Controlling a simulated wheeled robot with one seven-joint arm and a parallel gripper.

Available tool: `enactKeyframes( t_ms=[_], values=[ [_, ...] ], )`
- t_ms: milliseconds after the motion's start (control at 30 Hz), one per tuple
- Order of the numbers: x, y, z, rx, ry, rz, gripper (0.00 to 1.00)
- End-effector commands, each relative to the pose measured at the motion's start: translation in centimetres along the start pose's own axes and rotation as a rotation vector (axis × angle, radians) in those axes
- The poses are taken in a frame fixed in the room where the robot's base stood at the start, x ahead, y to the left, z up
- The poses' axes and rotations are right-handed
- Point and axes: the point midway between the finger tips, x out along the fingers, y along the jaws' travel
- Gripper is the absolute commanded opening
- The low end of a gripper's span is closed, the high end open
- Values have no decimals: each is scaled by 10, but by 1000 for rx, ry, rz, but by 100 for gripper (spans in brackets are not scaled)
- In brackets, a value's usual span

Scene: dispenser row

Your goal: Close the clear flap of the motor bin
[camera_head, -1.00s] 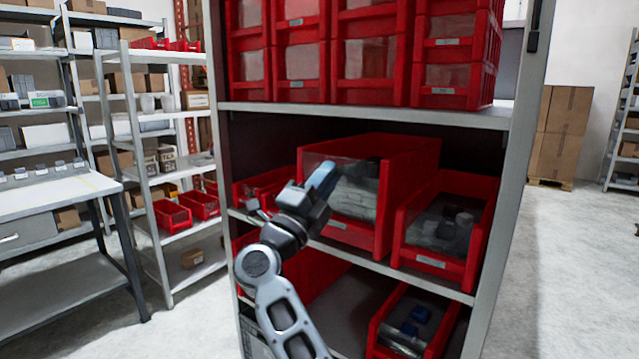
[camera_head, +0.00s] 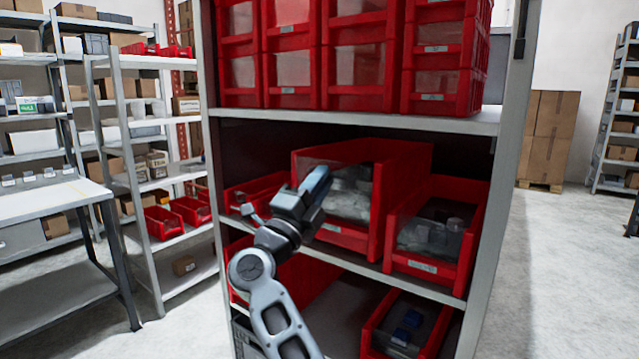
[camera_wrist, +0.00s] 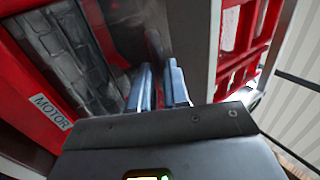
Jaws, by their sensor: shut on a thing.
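The motor bin (camera_head: 352,240) is the large red bin in the middle of the shelf. Its front label reads MOTOR in the wrist view (camera_wrist: 30,130). Pale wrapped contents show inside it. The clear flap (camera_wrist: 122,30) is a faint see-through pane at the bin's front opening; its exact angle is hard to tell. My gripper (camera_head: 322,180) is at the left part of the bin's opening. In the wrist view its blue fingers (camera_wrist: 160,90) are close together, shut on the thin flap, whose edge between them is hard to make out.
A smaller red bin (camera_head: 430,266) stands to the right, and another (camera_head: 250,192) to the left. The shelf above (camera_head: 360,118) holds stacked red bins. An upright post (camera_head: 500,200) closes off the right side. Open floor lies right of the rack.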

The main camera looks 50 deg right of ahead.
Motion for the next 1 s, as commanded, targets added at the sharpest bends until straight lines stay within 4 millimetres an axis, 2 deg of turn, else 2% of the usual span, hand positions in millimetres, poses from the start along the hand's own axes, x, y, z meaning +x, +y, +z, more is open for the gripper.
enactKeyframes(
  t_ms=[400,433,633,1000],
  values=[
    [1,-2,-1,2,3,-3,0],
    [1,-2,-1,2,3,-3,18],
    [1,-2,0,2,2,-4,38],
    [-1,-3,0,2,1,-3,38]
  ],
)
